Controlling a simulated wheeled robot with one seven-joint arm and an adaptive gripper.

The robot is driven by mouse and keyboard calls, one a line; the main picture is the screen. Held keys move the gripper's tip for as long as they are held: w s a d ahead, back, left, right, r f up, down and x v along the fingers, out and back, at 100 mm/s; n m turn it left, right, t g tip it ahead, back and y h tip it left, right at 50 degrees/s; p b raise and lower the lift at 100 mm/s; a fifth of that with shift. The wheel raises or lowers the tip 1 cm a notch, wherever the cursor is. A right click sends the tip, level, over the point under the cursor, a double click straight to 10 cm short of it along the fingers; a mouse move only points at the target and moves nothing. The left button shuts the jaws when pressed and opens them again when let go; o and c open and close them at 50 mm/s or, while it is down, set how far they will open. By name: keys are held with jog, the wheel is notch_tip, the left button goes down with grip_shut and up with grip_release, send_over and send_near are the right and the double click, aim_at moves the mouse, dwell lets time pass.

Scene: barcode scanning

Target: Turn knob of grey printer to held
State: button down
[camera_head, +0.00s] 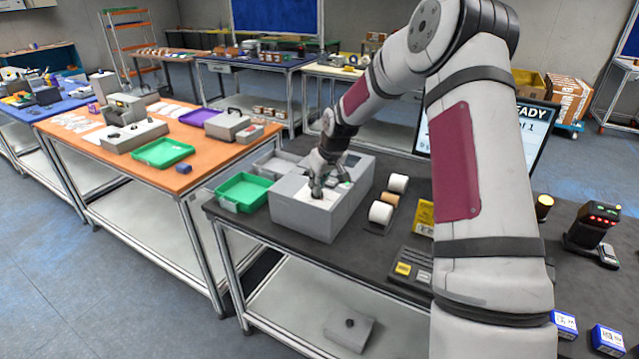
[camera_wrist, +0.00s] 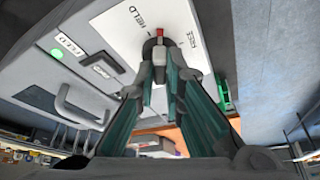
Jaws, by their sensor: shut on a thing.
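The grey printer (camera_head: 305,218) stands on the dark-topped table. My gripper (camera_head: 317,192) reaches down onto its top face. In the wrist view the fingers (camera_wrist: 160,72) are shut on a small dark knob (camera_wrist: 150,48), mostly hidden between the fingertips. A red mark (camera_wrist: 161,33) shows at the knob's edge, on a white panel. The mark lies between the held label (camera_wrist: 138,15) and the free label (camera_wrist: 194,46). A feed label (camera_wrist: 70,45) and a green round spot (camera_wrist: 58,54) are also on the printer's top, with a grey handle (camera_wrist: 80,108) nearby.
A green tray (camera_head: 243,190) stands left of the printer. White rolls (camera_head: 381,212) stand close on its right. A monitor (camera_head: 530,135) is behind my arm. A scanner (camera_head: 593,228) and blue boxes (camera_head: 607,340) are at the right. An orange table (camera_head: 190,180) stands at left.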

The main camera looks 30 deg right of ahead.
jog(key=n, duration=0.1)
jog(key=n+y, duration=0.1)
jog(key=n, duration=0.1)
jog(key=n+g, duration=0.1)
jog(key=n, duration=0.1)
jog(key=shift+d+f+y, duration=0.15)
jog(key=shift+f+y, duration=0.1)
jog(key=shift+y, duration=0.15)
jog(key=shift+n, duration=0.3)
jog(key=c, duration=1.7)
grip_release()
jog(key=shift+r, duration=0.35)
jog(key=v, duration=1.1)
jog(key=shift+s+d+r, duration=0.15)
jog(key=shift+d, duration=0.05)
